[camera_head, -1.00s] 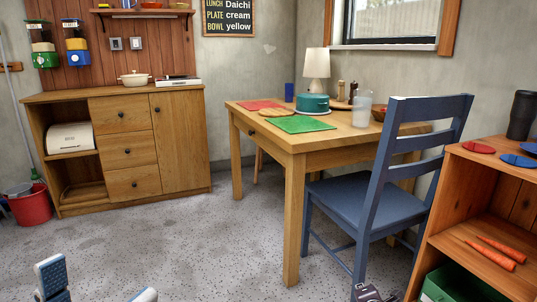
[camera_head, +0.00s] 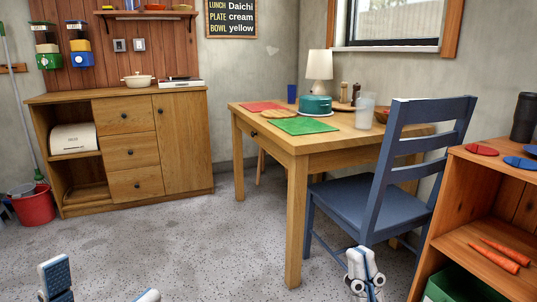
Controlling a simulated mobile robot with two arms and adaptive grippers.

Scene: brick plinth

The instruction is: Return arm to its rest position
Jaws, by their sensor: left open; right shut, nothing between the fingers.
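My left gripper (camera_head: 101,283) shows at the bottom left edge. Its two blue-padded fingertips stand wide apart over the speckled floor, with nothing between them. My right gripper (camera_head: 365,264) shows at the bottom, right of centre, in front of the blue chair (camera_head: 365,205). Its white fingers are together and hold nothing. The rest of both arms is below the frame.
A wooden shelf (camera_head: 470,232) with carrots (camera_head: 495,259) is close on the right. A cabinet (camera_head: 130,97) stands at the back left. The left floor is open.

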